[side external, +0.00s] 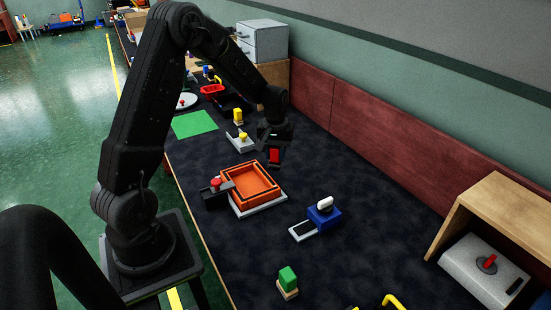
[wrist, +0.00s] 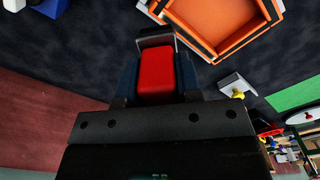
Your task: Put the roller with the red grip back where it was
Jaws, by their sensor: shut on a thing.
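My gripper (side external: 275,150) is shut on the red grip of the roller (side external: 274,156) and holds it above the dark table, behind and to the right of the orange tray. In the wrist view the red grip (wrist: 157,76) sits between the fingers, with a grey part of the roller at its far end. The orange tray (side external: 236,178) stands on a pale base and looks empty. It also shows at the top of the wrist view (wrist: 262,42). How far the roller is above the table is hard to tell.
A black holder with a red knob (side external: 216,184) touches the tray's left side. A blue block with a white handle (side external: 325,212) is to the right. A grey block with a yellow knob (side external: 241,140) and a green mat (side external: 194,124) lie farther back. A red wall borders the table.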

